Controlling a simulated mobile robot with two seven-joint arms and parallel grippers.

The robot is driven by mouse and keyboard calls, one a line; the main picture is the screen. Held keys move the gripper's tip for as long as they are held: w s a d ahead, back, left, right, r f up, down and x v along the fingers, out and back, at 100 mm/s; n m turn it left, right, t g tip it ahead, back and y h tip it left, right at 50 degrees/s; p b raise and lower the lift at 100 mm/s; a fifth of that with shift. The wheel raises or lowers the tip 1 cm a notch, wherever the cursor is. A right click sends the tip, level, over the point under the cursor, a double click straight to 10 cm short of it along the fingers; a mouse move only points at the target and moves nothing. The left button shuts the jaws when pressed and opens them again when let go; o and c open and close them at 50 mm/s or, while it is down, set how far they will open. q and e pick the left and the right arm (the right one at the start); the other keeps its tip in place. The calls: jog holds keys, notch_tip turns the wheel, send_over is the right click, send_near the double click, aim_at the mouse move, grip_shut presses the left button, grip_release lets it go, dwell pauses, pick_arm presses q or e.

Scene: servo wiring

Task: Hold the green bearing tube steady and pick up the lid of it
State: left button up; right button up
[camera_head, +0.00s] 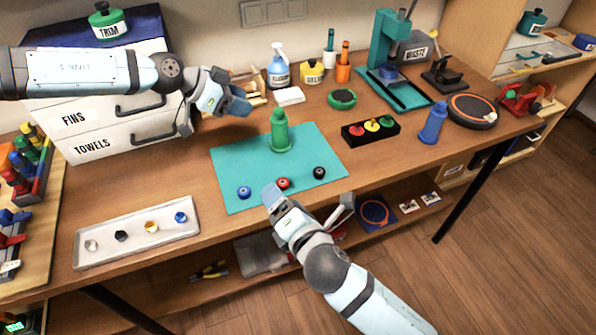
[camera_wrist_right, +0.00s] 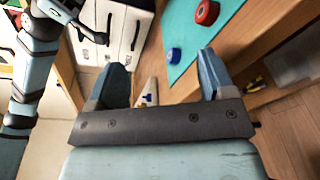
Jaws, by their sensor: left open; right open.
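The green bearing tube (camera_head: 280,131) stands upright on the teal mat (camera_head: 230,160), with a narrower green top that looks like its lid. My left gripper (camera_head: 218,112) is open and empty, to the left of the tube and above the table by the drawers. My right gripper (camera_head: 308,203) is open and empty at the front edge of the mat, in front of the tube. In the right wrist view its two blue fingers (camera_wrist_right: 158,85) are spread with nothing between them. The tube does not show in the right wrist view.
Blue, red and black small parts lie on the mat's front, including the red one (camera_head: 283,183). A white tray (camera_head: 80,250) with small parts is front left. A black block with coloured buttons (camera_head: 371,130) and a blue tube (camera_head: 433,123) stand right. Drawers (camera_head: 110,120) stand left.

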aim_at(282, 137)
jog(key=w+n, duration=0.1)
jog(key=n, duration=0.1)
jog(key=w+n, duration=0.1)
jog(key=w, duration=0.1)
jog(key=w+n+t, duration=0.1)
jog(key=n, duration=0.1)
jog(key=shift+w+d+n+h, duration=0.25)
jog(key=shift+d+n+h, duration=0.05)
jog(key=shift+d+h, duration=0.1)
jog(key=w+d+n, duration=0.1)
jog(key=w+f+n+h, duration=0.1)
jog(key=w+d+n+t, duration=0.1)
jog(key=w+n, duration=0.1)
jog(key=shift+d+f, duration=0.2)
jog(key=shift+d, duration=0.1)
jog(key=shift+w, duration=0.3)
jog(key=x, duration=1.3)
jog(key=shift+w+d, duration=0.15)
jog(key=shift+w, duration=0.1)
jog(key=c, duration=1)
